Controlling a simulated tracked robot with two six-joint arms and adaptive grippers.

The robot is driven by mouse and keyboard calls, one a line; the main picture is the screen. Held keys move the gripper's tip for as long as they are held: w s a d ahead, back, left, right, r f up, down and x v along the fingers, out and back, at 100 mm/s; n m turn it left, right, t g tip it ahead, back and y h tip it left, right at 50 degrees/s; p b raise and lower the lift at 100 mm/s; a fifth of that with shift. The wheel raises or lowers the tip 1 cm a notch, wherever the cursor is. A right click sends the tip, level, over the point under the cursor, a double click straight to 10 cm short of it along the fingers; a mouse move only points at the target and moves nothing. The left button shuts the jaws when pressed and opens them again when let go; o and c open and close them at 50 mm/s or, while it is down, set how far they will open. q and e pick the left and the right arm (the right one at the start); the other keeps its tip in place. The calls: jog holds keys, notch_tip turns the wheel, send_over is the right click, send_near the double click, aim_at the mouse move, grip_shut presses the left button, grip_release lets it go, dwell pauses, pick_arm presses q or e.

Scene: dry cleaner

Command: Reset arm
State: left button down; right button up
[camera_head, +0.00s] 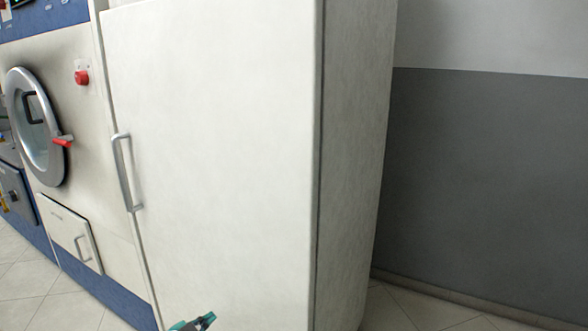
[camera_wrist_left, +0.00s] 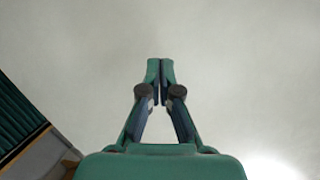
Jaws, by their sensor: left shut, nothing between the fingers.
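My left gripper (camera_head: 206,320) shows at the bottom edge of the head view, in front of the lower part of a tall white cabinet (camera_head: 225,150). Only its green and dark tip is visible there. In the left wrist view the left gripper (camera_wrist_left: 160,68) is shut, its two fingers together with nothing between them. A plain pale surface (camera_wrist_left: 240,60) fills most of that view behind the fingers. My right gripper is not in either view.
The cabinet has a vertical metal handle (camera_head: 126,172) on its left side. Left of it stands a machine with a round door (camera_head: 36,127), a red button (camera_head: 82,77) and a small lower hatch (camera_head: 70,232). A grey wall (camera_head: 480,180) and bare tiled floor (camera_head: 410,312) are on the right.

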pick_arm(q)
jog(key=s+d+f+n+g, duration=0.3)
jog(key=s+d+f, duration=0.35)
jog(key=s, duration=0.35)
jog(key=s+d+f+n+g, duration=0.3)
jog(key=s+d+f+n, duration=0.15)
jog(key=s+f, duration=0.4)
jog(key=s+f+n+g+y, duration=0.2)
jog(key=s+n+g, duration=0.35)
jog(key=s, duration=1.65)
notch_tip(320, 180, up, 20)
jog(key=d+g+p, duration=0.1)
jog(key=p, duration=1.9)
jog(key=shift+s, duration=0.15)
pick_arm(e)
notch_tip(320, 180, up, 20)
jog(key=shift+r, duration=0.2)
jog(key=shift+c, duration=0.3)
